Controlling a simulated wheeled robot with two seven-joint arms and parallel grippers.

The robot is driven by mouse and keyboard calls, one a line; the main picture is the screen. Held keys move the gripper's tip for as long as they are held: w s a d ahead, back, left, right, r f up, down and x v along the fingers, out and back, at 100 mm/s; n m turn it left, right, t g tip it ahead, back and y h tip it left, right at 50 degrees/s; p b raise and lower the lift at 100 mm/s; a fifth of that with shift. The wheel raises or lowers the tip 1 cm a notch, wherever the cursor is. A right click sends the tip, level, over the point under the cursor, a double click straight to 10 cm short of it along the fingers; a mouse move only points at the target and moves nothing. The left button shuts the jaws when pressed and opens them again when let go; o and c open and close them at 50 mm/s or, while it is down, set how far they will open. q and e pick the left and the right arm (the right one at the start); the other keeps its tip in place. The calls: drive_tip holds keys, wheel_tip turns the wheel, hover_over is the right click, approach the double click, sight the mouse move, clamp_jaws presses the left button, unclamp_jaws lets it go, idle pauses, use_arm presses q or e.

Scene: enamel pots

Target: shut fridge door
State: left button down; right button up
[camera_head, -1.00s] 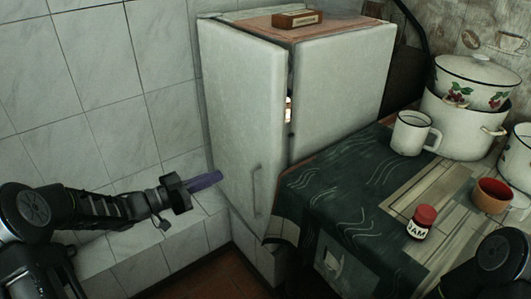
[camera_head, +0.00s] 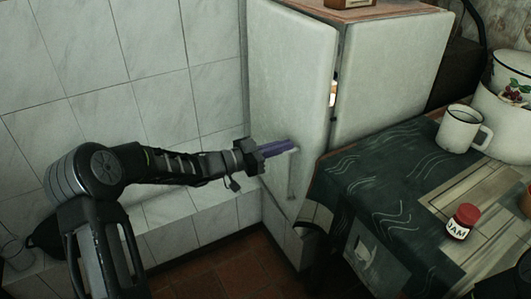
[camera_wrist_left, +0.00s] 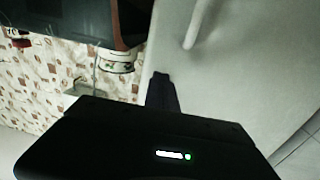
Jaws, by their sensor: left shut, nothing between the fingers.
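The white fridge (camera_head: 385,70) stands against the tiled wall. Its door (camera_head: 288,75) is slightly ajar, with a dark gap between its right edge and the body. A slim vertical handle (camera_head: 292,180) is low on the door. My left gripper (camera_head: 290,148) is shut and empty, with its purple fingers in front of the door just above the handle. In the left wrist view the shut fingers (camera_wrist_left: 161,92) overlap the edge of the pale door (camera_wrist_left: 235,75), and the handle (camera_wrist_left: 198,22) shows above. Whether they touch the door is unclear.
A table with a dark green cloth (camera_head: 375,190) stands right of the door, close to its lower edge. On it are a white mug (camera_head: 459,130), a jam jar (camera_head: 462,221) and enamel pots (camera_head: 503,120). Tiled floor (camera_head: 215,272) is clear below the fridge.

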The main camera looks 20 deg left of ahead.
sight(305, 139)
use_arm(q)
drive_tip(key=x, duration=0.4)
drive_tip(key=shift+d, duration=0.1)
